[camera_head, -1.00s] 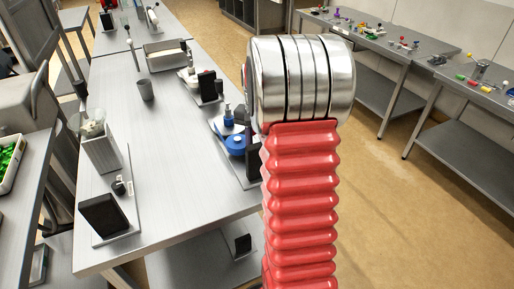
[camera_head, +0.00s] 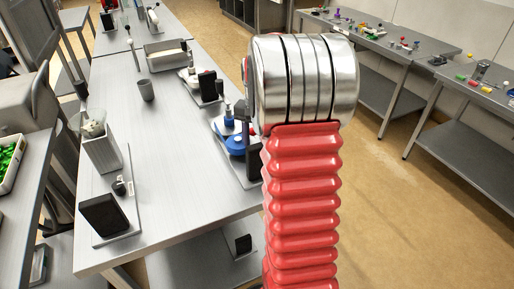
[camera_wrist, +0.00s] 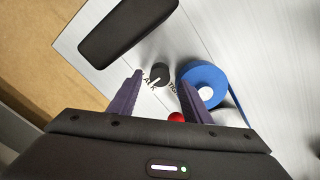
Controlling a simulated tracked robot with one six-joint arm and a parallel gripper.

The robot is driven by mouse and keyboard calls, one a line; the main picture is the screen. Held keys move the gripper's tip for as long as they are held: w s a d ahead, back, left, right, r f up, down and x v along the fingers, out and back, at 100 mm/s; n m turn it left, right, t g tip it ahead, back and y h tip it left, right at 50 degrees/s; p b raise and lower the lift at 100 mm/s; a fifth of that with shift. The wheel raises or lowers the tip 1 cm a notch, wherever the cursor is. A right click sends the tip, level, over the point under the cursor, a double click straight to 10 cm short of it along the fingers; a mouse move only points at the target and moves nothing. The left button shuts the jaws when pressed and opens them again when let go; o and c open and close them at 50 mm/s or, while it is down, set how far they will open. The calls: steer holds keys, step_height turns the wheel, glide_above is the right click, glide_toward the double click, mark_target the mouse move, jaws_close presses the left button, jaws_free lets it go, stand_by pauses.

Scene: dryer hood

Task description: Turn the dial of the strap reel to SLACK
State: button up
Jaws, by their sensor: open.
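The strap reel shows a blue drum (camera_head: 236,144) on a plate at the right edge of the table in the head view, partly hidden by my arm. In the wrist view the blue drum (camera_wrist: 208,78) has a white hub. The small black dial (camera_wrist: 159,72) sits left of it, with a white mark on its lower side. Dark lettering on both sides of the dial is partly hidden and hard to read, so I cannot tell the setting. My gripper (camera_wrist: 160,79) is open, its two purple fingers pointing toward the dial, one on each side, with no clear contact.
A black slanted block (camera_wrist: 128,28) stands beyond the dial. A small red thing (camera_wrist: 176,117) shows between the fingers. On the table are a grey cup (camera_head: 146,90), a tray (camera_head: 166,52) and another plate with a black block (camera_head: 104,214). The table's middle is clear.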

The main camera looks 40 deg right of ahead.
step_height(320, 180, up, 12)
stand_by(0.5)
stand_by(0.4)
steer(key=s+a+r+n+t, duration=0.1)
steer(key=s+a+r+n, duration=0.15)
steer(key=a, duration=0.65)
steer(key=s+a+r+n+t, duration=0.1)
steer(key=s+a+n, duration=0.2)
steer(key=a, duration=0.6)
steer(key=s+a+f+n+t, duration=0.3)
steer(key=s+a+n, duration=0.4)
steer(key=s+a, duration=0.4)
steer(key=shift+a+f+t, duration=0.3)
steer(key=shift+a+f, duration=0.4)
steer(key=shift+a, duration=0.45)
